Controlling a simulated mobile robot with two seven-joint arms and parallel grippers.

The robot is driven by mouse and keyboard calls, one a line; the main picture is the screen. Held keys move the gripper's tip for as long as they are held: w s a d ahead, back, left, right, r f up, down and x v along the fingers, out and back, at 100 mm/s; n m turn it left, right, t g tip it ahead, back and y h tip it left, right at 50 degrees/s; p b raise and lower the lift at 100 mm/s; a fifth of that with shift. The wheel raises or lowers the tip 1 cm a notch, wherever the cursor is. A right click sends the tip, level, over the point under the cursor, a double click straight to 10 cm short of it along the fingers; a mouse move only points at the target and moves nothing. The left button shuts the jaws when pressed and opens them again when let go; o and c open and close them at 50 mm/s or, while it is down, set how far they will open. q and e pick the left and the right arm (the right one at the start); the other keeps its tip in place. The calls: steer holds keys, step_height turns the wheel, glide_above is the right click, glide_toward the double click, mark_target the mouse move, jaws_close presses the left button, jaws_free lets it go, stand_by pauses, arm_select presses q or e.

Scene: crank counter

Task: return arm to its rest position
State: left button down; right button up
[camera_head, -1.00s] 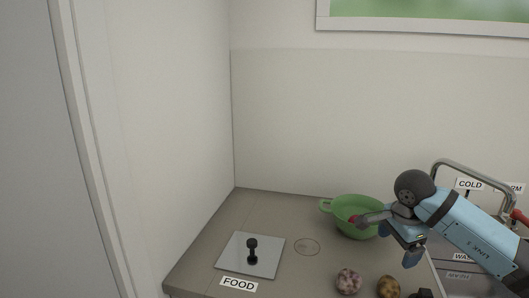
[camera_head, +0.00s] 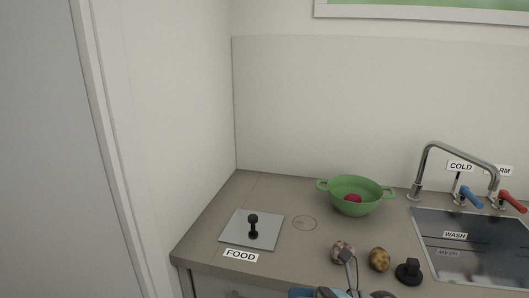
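My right arm is mostly out of the head view. Only a small blue and grey part of an arm of mine shows at the bottom edge, in front of the counter (camera_head: 290,259). I cannot make out the fingers there clearly, nor whether they are open or shut. My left gripper does not show. A green colander (camera_head: 355,206) with two handles stands on the counter, and a red item (camera_head: 353,199) lies in it.
A pinkish speckled item (camera_head: 337,246), a brownish potato-like item (camera_head: 379,259) and a black knob-like object (camera_head: 408,271) are at the counter front. A square plate with a black handle (camera_head: 230,229) lies left, by the FOOD label (camera_head: 240,255). A sink (camera_head: 480,262) and faucet (camera_head: 425,160) are right.

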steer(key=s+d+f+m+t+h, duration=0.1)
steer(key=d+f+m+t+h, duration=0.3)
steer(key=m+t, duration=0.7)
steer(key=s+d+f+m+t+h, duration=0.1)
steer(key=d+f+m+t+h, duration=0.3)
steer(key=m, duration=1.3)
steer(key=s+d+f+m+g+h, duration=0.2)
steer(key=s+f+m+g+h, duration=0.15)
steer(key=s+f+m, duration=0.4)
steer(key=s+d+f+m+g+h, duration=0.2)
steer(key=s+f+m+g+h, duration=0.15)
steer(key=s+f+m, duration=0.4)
arm_select(q)
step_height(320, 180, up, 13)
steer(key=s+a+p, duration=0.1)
steer(key=p, duration=1.4)
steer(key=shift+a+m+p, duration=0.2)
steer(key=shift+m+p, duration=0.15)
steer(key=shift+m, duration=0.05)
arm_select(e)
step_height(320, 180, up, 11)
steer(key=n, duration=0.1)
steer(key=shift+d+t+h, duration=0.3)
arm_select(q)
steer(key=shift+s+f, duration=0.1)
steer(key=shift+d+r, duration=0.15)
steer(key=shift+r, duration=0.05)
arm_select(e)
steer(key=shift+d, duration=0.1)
